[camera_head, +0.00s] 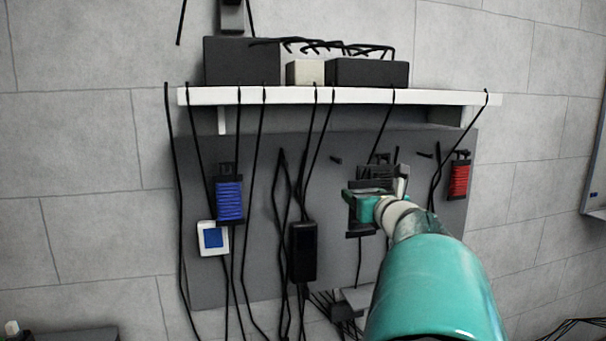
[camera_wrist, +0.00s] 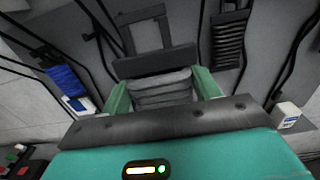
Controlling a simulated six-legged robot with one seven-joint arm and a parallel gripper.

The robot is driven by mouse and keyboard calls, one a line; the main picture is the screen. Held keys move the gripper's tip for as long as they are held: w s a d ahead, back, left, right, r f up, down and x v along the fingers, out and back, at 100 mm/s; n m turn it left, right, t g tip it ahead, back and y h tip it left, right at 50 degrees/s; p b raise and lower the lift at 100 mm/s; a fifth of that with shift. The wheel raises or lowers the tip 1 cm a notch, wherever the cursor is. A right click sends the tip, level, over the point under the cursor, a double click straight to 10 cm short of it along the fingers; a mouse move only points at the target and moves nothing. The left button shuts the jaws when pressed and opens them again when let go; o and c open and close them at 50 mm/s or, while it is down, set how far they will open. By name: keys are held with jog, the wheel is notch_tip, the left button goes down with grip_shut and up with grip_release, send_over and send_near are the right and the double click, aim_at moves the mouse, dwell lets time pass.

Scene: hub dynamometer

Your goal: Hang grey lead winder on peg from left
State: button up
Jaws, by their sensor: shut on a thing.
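The grey lead winder (camera_wrist: 162,90) is between the two teal fingers of my gripper (camera_wrist: 162,92) in the wrist view. Its dark open handle frame (camera_wrist: 166,37) points away from me toward the grey board (camera_head: 320,190). In the head view my gripper (camera_head: 361,206) is in front of the board's right half and hides most of the winder. A bare peg (camera_head: 336,160) sticks out left of the gripper, and another (camera_head: 425,155) sticks out to its right. I cannot tell whether the winder touches the board or a peg.
A blue winder (camera_head: 229,200) hangs at left and a red winder (camera_head: 459,180) at right. A dark winder (camera_wrist: 228,40) hangs close beside the held one. Black cables (camera_head: 258,190) drape from the white shelf (camera_head: 330,96) across the board. A black box (camera_head: 303,251) hangs low.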

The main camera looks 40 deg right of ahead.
jog(key=shift+s+r, duration=0.15)
jog(key=shift+s, duration=0.15)
jog(key=shift+w, duration=0.25)
jog(key=shift+s, duration=0.1)
